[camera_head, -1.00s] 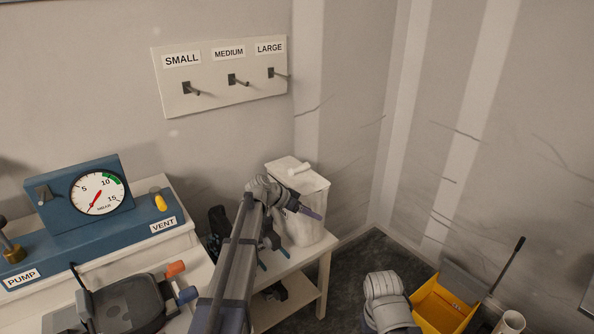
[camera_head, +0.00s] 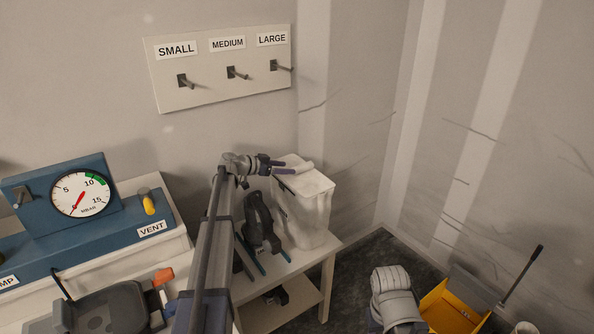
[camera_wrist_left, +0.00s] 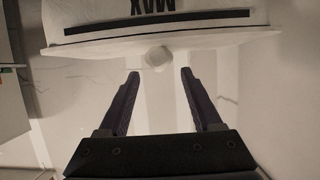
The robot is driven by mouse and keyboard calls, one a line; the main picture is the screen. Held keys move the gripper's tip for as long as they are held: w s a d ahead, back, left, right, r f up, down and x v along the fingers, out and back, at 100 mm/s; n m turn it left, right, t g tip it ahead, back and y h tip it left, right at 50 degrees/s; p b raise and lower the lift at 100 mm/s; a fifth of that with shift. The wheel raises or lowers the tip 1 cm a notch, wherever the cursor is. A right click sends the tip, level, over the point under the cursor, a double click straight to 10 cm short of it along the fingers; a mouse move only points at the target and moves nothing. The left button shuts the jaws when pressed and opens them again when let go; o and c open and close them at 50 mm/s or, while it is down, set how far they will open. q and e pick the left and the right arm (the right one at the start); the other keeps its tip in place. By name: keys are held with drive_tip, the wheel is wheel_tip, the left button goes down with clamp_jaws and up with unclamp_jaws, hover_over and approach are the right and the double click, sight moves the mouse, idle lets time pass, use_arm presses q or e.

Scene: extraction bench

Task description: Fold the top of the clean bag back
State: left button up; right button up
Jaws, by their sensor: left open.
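The clean bag (camera_head: 306,218) is white and wrinkled and stands on a small white table beside the wall. Its pale flat top (camera_head: 312,185) carries a white roll-like piece at the left edge. My left gripper (camera_head: 284,165) is open at that upper left edge, with its dark fingers pointing right. In the left wrist view, the open fingers (camera_wrist_left: 160,73) point at a white knob-like end (camera_wrist_left: 159,60) below a white surface (camera_wrist_left: 200,35) with a dark line and the letters MAX. I cannot tell whether they touch it. My right gripper is not in view.
The white table (camera_head: 322,262) has a lower shelf with a dark item. A dark upright device (camera_head: 262,225) stands left of the bag. A hook board (camera_head: 215,92) hangs above.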

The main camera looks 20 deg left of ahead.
sight(297, 168)
use_arm(q)
drive_tip(key=b+x, duration=0.2)
drive_tip(key=x, duration=0.4)
drive_tip(key=shift+w+d+f, duration=0.1)
drive_tip(key=shift+w+f, duration=0.05)
clamp_jaws()
idle(1.2)
